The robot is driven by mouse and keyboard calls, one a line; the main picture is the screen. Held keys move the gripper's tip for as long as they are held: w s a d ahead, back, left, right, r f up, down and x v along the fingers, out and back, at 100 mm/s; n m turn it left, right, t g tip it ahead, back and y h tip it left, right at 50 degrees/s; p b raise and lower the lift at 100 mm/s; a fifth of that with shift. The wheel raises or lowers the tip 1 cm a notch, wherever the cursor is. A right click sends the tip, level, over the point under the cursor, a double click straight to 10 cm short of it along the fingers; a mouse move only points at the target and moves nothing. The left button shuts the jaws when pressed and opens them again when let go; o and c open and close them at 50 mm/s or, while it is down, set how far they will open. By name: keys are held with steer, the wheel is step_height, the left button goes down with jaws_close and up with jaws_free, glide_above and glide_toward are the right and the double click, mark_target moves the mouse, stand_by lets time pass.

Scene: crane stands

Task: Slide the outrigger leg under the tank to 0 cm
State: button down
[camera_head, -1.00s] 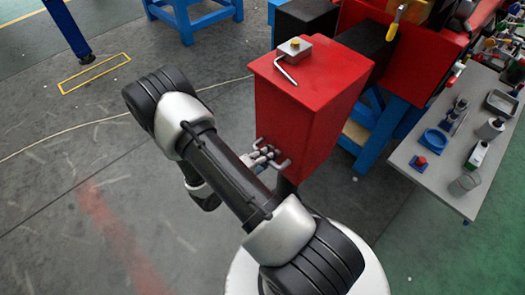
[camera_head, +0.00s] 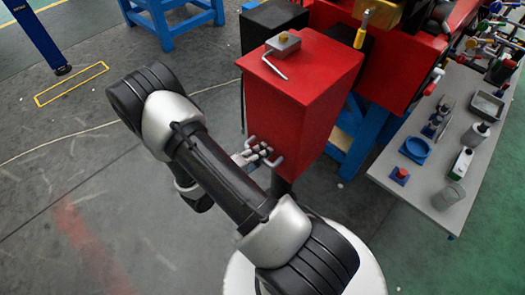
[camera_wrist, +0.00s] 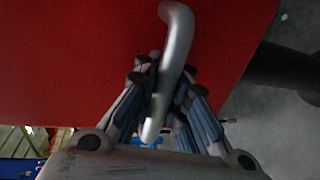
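The red box-shaped tank (camera_head: 285,100) stands in the middle of the head view. A dark post (camera_head: 281,186), likely the outrigger leg, shows in part below it, mostly hidden by my arm and base. A silver bent handle (camera_head: 276,161) sticks out low on the tank's near side. My gripper (camera_head: 256,153) is at this handle. In the wrist view the handle (camera_wrist: 178,40) runs down between the fingers of my gripper (camera_wrist: 166,75), which look closed around it. A dark round post (camera_wrist: 285,65) shows at the right there. No scale mark can be read.
A grey block with a bent lever (camera_head: 282,44) sits on top of the tank. A grey table (camera_head: 440,150) with small tools stands at the right. Blue supports (camera_head: 350,135) stand behind the tank. The floor at the left is open, with a cable across it.

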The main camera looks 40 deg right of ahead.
steer(key=c, duration=1.9)
jaws_free()
steer(key=shift+w+r, duration=0.1)
steer(key=shift+r, duration=0.25)
steer(key=shift+c, duration=0.2)
steer(key=o, duration=0.3)
steer(key=shift+f, duration=0.1)
steer(key=shift+o, duration=0.2)
steer(key=shift+a, duration=0.1)
steer(key=v, duration=1.2)
steer(key=shift+f, duration=0.15)
